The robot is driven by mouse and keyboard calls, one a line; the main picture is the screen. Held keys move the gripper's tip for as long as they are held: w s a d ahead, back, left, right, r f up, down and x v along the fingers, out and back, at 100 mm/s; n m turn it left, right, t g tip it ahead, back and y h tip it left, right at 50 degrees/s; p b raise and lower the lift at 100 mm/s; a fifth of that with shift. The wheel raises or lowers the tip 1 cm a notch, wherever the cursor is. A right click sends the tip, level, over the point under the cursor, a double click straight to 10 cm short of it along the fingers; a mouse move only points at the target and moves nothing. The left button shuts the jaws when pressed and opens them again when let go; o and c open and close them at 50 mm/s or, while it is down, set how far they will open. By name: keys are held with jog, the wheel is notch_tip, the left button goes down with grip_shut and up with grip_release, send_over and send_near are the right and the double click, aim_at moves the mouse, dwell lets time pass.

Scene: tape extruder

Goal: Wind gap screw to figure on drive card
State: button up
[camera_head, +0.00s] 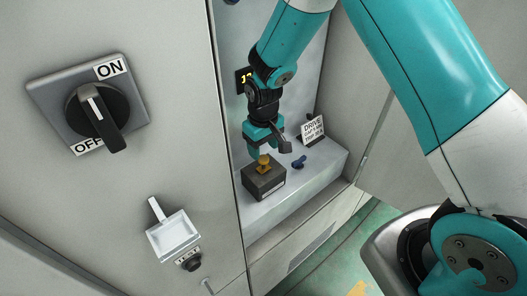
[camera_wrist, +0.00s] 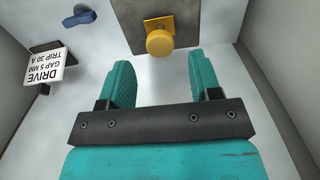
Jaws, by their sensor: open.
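The drive card (camera_head: 313,129) stands at the right of the recess. In the wrist view the card (camera_wrist: 44,66) is upside down and reads "DRIVE, GAP 5 MM, TRIP 30 A". A brass-yellow knob, seemingly the gap screw (camera_head: 264,163), stands on a dark block (camera_head: 264,184); the knob also shows in the wrist view (camera_wrist: 159,43). My gripper (camera_head: 258,151) points down just above the knob. In the wrist view its two teal fingers (camera_wrist: 159,62) are apart, with the knob just beyond their tips and nothing between them.
A blue knob (camera_head: 299,162) sits right of the block. A dark display (camera_head: 243,80) with yellow digits is partly hidden by my arm. The left panel carries an ON/OFF rotary switch (camera_head: 97,110), a white flap (camera_head: 174,236) and a dark knob labelled TEST (camera_head: 190,262).

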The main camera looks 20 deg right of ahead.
aim_at(263, 158)
jog(key=shift+f, duration=1.85)
grip_shut()
jog(key=shift+r+p, duration=0.55)
jog(key=shift+r, duration=0.4)
grip_release()
jog(key=shift+r, duration=0.1)
notch_tip(263, 158, up, 17)
jog(key=b, duration=0.3)
jog(key=shift+r, duration=0.1)
